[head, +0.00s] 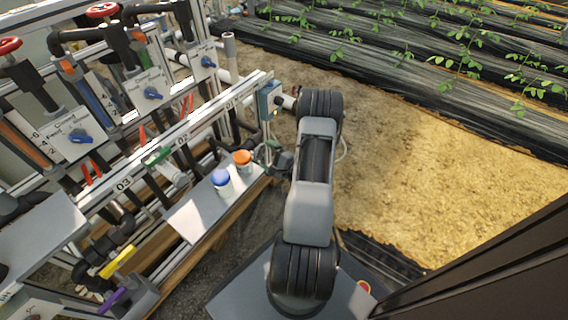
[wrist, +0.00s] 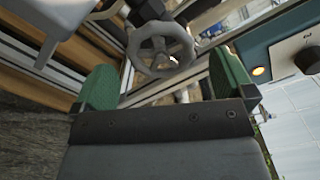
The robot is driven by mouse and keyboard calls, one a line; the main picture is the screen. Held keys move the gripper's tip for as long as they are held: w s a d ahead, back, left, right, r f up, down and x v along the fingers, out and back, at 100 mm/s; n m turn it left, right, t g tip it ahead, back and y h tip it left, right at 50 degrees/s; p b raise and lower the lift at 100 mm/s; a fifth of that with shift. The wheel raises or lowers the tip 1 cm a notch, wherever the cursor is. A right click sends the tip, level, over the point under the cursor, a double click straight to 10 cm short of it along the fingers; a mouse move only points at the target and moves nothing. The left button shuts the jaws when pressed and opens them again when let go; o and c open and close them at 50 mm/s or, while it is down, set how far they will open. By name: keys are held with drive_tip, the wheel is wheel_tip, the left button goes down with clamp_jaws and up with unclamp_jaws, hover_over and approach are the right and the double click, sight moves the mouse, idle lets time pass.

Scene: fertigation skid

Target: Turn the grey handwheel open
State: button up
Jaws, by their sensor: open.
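The grey handwheel (wrist: 160,48) shows in the wrist view, straight ahead of my gripper (wrist: 164,80). Its round rim, spokes and hub are visible beyond the fingertips. My gripper has two green ribbed fingers spread wide apart, with nothing between them. The wheel looks a little beyond the fingers and apart from them, though its exact distance is hard to tell. In the head view my gripper (head: 274,150) is small and partly hidden by my arm, beside the skid's front right end. I cannot make out the grey wheel clearly there.
A teal box (wrist: 285,55) with a lit orange lamp and black knob stands close right of my gripper. Jars with blue (head: 220,177) and orange (head: 243,157) lids stand on a shelf to the left. Pipes and red handwheels (head: 101,10) fill the skid. Bare ground (head: 420,170) lies right.

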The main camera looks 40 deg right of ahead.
drive_tip(key=s+d+p, duration=0.1)
drive_tip(key=s+p, duration=0.1)
drive_tip(key=s, duration=0.8)
drive_tip(key=shift+d, duration=0.4)
drive_tip(key=shift+s, duration=0.1)
